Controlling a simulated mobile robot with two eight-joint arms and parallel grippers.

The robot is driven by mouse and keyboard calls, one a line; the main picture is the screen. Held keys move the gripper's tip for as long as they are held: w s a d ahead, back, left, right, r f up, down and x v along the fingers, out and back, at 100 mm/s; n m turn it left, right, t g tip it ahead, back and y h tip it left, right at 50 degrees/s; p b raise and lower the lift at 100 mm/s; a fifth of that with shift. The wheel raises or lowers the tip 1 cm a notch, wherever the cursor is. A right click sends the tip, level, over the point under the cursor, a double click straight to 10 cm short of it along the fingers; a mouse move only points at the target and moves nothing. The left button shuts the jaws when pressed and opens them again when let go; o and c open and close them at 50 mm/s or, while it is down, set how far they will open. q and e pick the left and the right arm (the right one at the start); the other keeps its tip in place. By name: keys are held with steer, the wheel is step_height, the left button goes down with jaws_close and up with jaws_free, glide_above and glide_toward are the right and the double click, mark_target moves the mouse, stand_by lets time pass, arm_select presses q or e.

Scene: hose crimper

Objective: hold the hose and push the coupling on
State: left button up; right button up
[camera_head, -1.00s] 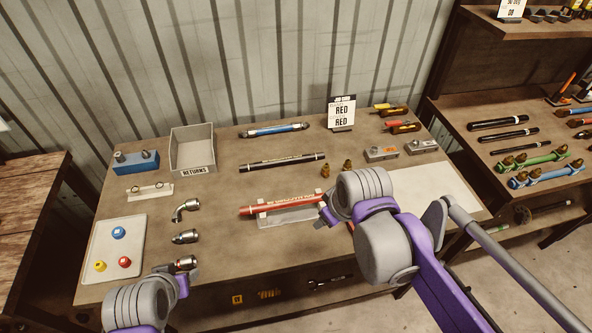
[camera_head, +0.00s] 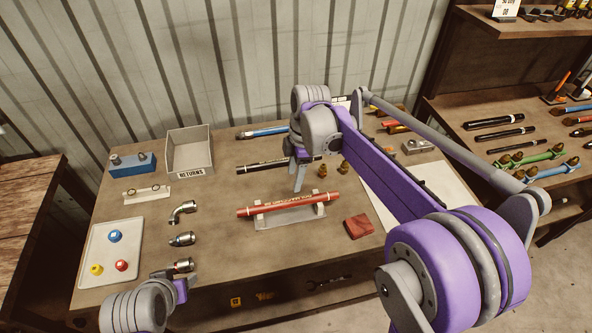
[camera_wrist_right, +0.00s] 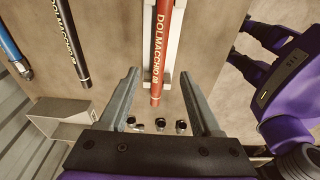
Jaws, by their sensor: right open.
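The red hose (camera_head: 285,205) lies in a pale holder (camera_head: 290,217) near the middle of the bench. In the right wrist view the hose (camera_wrist_right: 157,60) lies lengthwise between the fingers, its free end toward the palm. My right gripper (camera_head: 299,185) is open above the hose in the head view; its spread fingers also show in the wrist view (camera_wrist_right: 160,78). Three metal couplings stand in a column at left: an elbow (camera_head: 184,210), a straight one (camera_head: 182,239) and the nearest one (camera_head: 183,265). My left gripper (camera_head: 178,279) is beside the nearest coupling; its grip is unclear.
A returns bin (camera_head: 190,171), a blue block (camera_head: 133,162) and a tray (camera_head: 96,262) with coloured caps stand at left. A black hose (camera_head: 262,168) and a blue hose (camera_head: 262,132) lie behind. A red block (camera_head: 358,226) lies right of the holder.

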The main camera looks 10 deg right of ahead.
mark_target(289, 201)
steer(key=f, duration=0.3)
steer(key=a+f, duration=0.1)
steer(key=f, duration=0.6)
steer(key=shift+a+f, duration=0.25)
steer(key=shift+a, duration=0.05)
jaws_close()
steer(key=c, duration=0.8)
jaws_free()
jaws_close()
stand_by(0.4)
